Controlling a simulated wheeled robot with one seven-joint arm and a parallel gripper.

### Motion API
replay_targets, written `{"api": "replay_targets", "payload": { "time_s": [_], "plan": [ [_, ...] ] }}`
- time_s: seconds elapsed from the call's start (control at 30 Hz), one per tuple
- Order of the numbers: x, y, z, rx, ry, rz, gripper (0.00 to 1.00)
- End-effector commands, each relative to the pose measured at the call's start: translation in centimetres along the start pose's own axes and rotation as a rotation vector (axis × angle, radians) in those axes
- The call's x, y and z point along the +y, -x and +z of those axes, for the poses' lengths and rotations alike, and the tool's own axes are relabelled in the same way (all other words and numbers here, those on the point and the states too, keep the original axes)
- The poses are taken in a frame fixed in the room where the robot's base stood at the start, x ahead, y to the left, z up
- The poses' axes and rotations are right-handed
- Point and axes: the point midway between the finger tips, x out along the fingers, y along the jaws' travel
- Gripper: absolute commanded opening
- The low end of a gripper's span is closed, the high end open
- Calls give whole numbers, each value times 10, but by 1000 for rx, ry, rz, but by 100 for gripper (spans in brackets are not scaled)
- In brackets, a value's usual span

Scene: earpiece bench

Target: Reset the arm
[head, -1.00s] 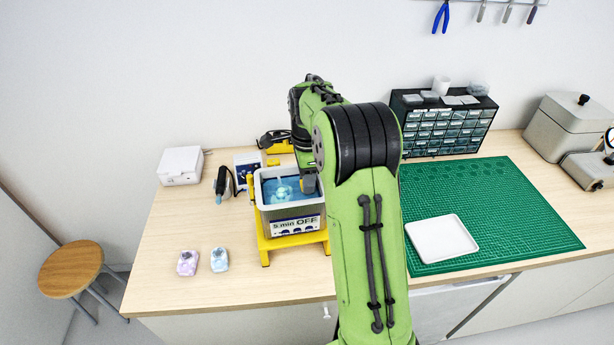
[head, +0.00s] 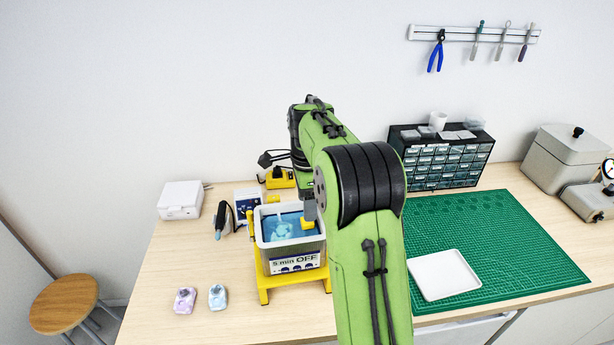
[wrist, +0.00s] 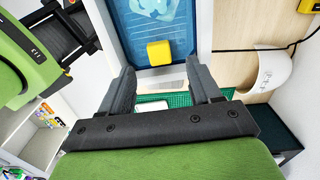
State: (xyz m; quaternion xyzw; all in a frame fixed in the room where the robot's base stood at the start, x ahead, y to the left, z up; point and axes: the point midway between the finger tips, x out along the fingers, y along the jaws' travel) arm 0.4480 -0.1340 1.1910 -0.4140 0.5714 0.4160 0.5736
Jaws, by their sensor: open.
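My green arm reaches over the bench in the head view and hides part of it. My gripper (wrist: 165,90) shows in the wrist view with its two dark fingers apart and nothing between them. In the head view the gripper is mostly hidden behind my arm, near the right side of the bath. The bath (head: 296,262) is a pale tub of blue liquid on a yellow stand, with a label reading "5 min OFF". A light blue shape (head: 283,228) lies in the liquid. A yellow block (wrist: 159,52) shows by the blue liquid in the wrist view.
Two small pieces, one pinkish (head: 185,300) and one light blue (head: 217,297), lie at the bench's front left. A white box (head: 180,200) stands at the back left. A green mat (head: 520,240) with a white tray (head: 444,275) and a drawer cabinet (head: 445,160) are at right.

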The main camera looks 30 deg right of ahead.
Motion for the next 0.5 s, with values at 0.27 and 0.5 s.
{"api": "replay_targets", "payload": {
  "time_s": [0.27,0.5],
  "plan": [
    [-1,82,0,0,0,-4,63],
    [0,111,0,0,0,1,63]
  ]
}}
